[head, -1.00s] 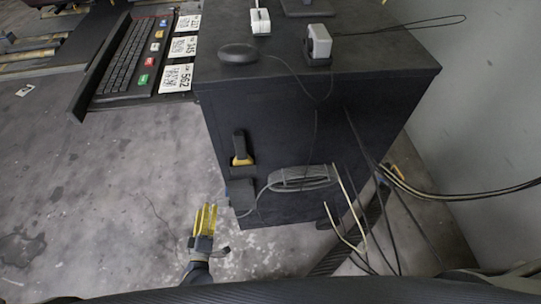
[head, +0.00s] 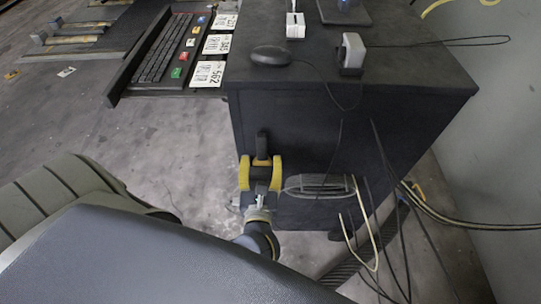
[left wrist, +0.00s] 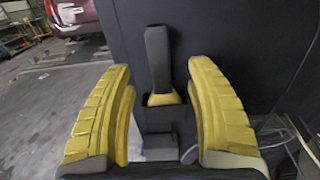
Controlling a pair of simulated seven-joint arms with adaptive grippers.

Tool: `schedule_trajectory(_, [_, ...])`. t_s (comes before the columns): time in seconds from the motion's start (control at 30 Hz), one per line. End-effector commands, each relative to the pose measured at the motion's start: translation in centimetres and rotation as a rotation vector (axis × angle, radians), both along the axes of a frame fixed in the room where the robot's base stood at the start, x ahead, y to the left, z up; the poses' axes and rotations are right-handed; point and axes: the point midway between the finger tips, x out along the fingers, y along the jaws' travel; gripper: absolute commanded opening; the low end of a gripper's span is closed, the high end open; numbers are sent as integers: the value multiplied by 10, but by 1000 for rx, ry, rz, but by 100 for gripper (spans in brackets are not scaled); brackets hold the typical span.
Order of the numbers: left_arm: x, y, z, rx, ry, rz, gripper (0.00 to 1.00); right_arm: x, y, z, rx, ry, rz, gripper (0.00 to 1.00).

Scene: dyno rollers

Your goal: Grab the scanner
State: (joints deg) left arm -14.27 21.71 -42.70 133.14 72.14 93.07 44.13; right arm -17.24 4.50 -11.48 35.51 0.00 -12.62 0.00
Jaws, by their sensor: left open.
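The scanner (head: 262,148) is black with a yellow part and sits upright in a dark holder on the side of the black cabinet. In the left wrist view the scanner (left wrist: 158,62) stands with its handle up, between and beyond the yellow fingers. My left gripper (head: 261,172) is open, its two yellow fingers on either side of the scanner's lower part in the head view. In the left wrist view the open fingers (left wrist: 160,110) show a gap to the scanner on both sides. My right gripper is not in view.
The black cabinet (head: 300,110) carries a mouse (head: 270,55), a small grey device (head: 351,52) and cables on top. A coiled cable (head: 320,185) hangs on its side, right of my gripper. A keyboard (head: 168,50) is on a shelf at left.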

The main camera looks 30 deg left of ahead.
Motion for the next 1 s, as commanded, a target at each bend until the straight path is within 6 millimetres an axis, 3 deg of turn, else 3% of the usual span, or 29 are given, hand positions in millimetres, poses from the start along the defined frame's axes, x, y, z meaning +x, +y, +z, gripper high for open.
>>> schedule_trajectory(0.6, [54, 30, 0, 6, -1, 1, 56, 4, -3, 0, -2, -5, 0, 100])
schedule_trajectory(1.0, [60, 33, 0, 5, -1, 1, 57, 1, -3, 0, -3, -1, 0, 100])
